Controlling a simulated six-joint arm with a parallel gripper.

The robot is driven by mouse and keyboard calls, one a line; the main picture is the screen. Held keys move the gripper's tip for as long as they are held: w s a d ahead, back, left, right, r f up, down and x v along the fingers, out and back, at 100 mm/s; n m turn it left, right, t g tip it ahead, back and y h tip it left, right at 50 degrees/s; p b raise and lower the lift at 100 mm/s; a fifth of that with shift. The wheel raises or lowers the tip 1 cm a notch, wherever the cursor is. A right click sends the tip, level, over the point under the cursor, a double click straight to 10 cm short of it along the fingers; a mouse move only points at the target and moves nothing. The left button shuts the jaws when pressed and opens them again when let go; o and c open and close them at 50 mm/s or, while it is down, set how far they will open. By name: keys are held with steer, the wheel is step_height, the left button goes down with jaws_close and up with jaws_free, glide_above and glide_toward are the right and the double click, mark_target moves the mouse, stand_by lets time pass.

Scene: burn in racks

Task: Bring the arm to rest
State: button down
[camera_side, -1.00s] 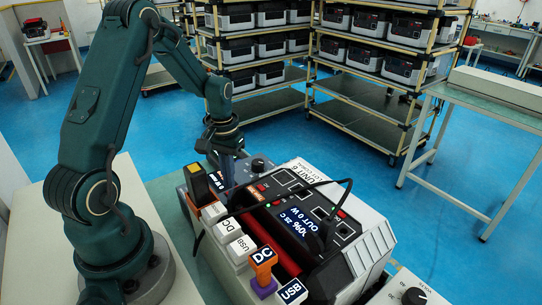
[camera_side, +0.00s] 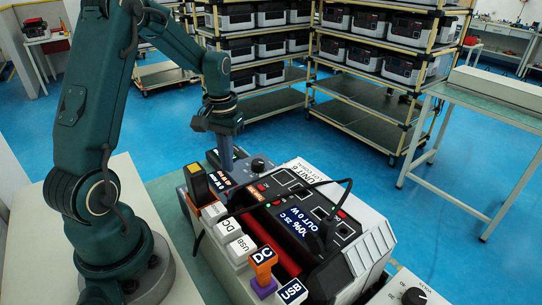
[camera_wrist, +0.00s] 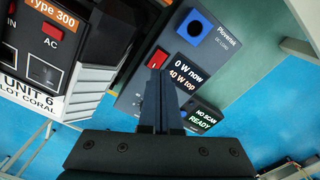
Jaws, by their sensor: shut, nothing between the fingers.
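My gripper (camera_side: 224,160) hangs in the air above the far left end of the equipment on the bench, fingers pointing down. In the wrist view its two fingers (camera_wrist: 160,98) lie close together with nothing between them. The fingers overlap part of the box in the picture, and no contact shows.
A power station (camera_side: 358,234) labelled Unit 6 stands right of the gripper, with a black cable (camera_side: 320,184) arching over it. Labelled plugs, including DC (camera_side: 263,257) and USB (camera_side: 291,292), line its near side. Racks (camera_side: 365,103) stand behind, across open blue floor.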

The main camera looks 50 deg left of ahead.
steer(key=d+r+m+t+y, duration=0.1)
steer(key=d+r+m+t, duration=0.25)
steer(key=d+r, duration=0.65)
steer(key=s+d+r+m+t+h, duration=0.1)
steer(key=s+d+m+t, duration=0.1)
steer(key=s+d, duration=0.4)
steer(key=shift+s+r, duration=0.4)
steer(key=shift+s, duration=1.7)
